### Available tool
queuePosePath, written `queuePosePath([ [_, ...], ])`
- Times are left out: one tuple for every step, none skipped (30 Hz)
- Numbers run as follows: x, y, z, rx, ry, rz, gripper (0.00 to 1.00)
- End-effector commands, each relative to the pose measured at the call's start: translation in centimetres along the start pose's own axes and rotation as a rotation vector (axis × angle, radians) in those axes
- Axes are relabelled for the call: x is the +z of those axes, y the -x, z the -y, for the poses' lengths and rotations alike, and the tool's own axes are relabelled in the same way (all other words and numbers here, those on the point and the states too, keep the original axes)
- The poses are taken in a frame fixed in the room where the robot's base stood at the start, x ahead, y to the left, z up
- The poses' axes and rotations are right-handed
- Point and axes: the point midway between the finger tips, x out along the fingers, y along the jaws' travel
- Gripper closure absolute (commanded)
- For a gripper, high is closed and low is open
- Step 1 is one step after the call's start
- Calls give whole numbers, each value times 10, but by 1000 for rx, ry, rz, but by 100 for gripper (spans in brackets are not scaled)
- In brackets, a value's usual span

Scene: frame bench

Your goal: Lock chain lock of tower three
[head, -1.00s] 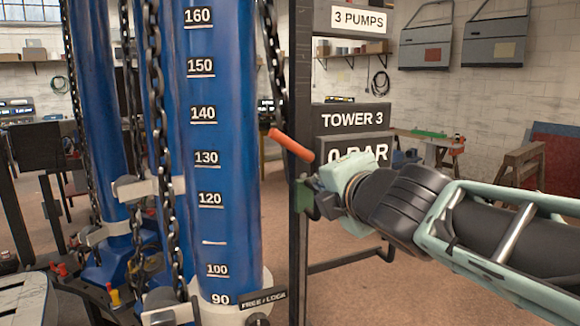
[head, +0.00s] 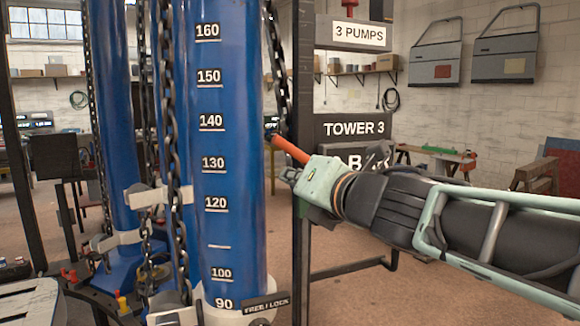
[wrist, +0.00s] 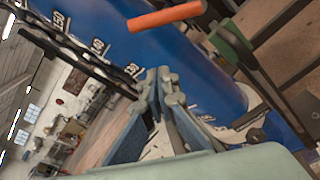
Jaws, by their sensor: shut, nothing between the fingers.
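The blue tower column (head: 225,130) with a white height scale stands beside a dark TOWER 3 sign (head: 353,129). A FREE / LOCK plate (head: 266,304) is at its white base collar; the lock's position cannot be told. An orange handle (head: 290,148) slopes beside the column and also shows at the top of the wrist view (wrist: 168,16). My gripper (head: 288,176) is at the column's right side, just below the handle. In the wrist view its fingers (wrist: 160,82) are together and empty, in front of the column. Whether they touch anything cannot be told.
Dark chains (head: 172,130) hang along the columns, and another chain (head: 278,75) hangs right of the front column. A dark upright post (head: 302,80) stands close behind my gripper. A second blue column (head: 112,110) is at left. Open floor (head: 400,305) lies at lower right.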

Motion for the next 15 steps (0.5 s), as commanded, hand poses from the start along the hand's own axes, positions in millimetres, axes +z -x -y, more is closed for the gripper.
queuePosePath([
  [-1, -5, 1, 0, 1, -1, 100],
  [-2, -8, 1, 0, 1, -1, 100],
  [-3, -13, 2, -1, 1, -2, 100],
  [-3, -17, 2, 0, 0, -2, 100],
  [-3, -21, 2, 0, 0, -2, 100],
  [-3, -27, 2, -1, 0, -3, 100],
  [-3, -32, 1, 0, 1, -2, 100],
  [-3, -37, 1, -1, 0, -3, 100],
  [-3, -43, 1, -1, 1, -3, 100],
  [-3, -48, 2, -1, 0, -2, 100],
  [-3, -53, 1, -1, -1, -2, 100],
  [-2, -59, 1, -1, 0, -2, 100],
  [-2, -64, 2, -2, 1, -2, 100],
  [-2, -68, 2, -2, 0, -2, 100],
  [-2, -75, 2, -2, 0, -1, 100],
])
